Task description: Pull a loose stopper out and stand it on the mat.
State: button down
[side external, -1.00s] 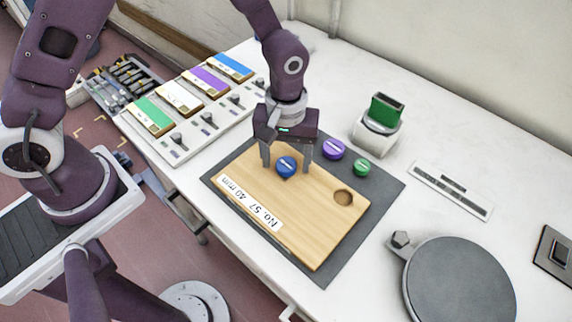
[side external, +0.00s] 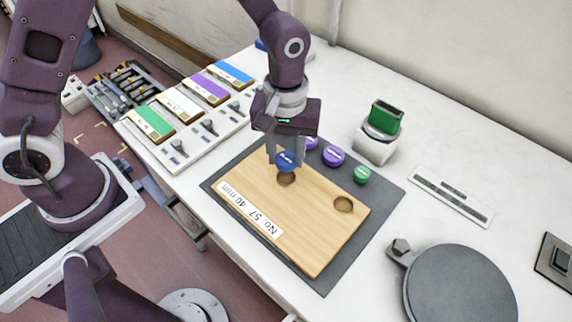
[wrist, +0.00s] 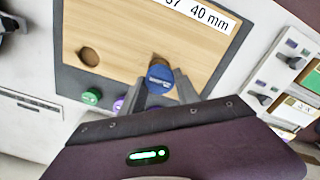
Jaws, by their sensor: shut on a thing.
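My gripper (side external: 288,155) is shut on a blue stopper (side external: 286,160) and holds it above the wooden board (side external: 270,208). The blue stopper (wrist: 159,77) also shows between the fingers in the wrist view. An empty round hole (side external: 286,179) lies in the board just below the stopper. A second empty hole (side external: 343,205) is at the board's right end. The board lies on a dark grey mat (side external: 375,195), which shows as a border around it. On the mat behind the board stand a purple stopper (side external: 333,156), a green stopper (side external: 361,174) and another purple one (side external: 311,143), partly hidden by my gripper.
A white stand with a green top (side external: 383,122) stands behind the mat. A round grey plate (side external: 460,285) and a flat ruler-like strip (side external: 451,197) lie to the right. A panel with coloured labels and knobs (side external: 190,115) is at left. White table shows free behind the mat.

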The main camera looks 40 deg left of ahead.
aim_at(287, 158)
notch_tip(287, 158, up, 11)
dwell(0.7)
jog(key=shift+f, duration=0.1)
jog(key=w+d+f, duration=0.3)
jog(key=w+d, duration=0.3)
jog(key=d, duration=0.3)
jog(key=w+d+f, duration=0.3)
jog(key=w+d, duration=0.2)
jog(key=d, duration=0.4)
notch_tip(287, 158, down, 10)
jog(key=shift+d+r, duration=0.15)
jog(key=shift+r, duration=0.05)
jog(key=shift+f, duration=0.1)
jog(key=c, duration=0.9)
grip_release()
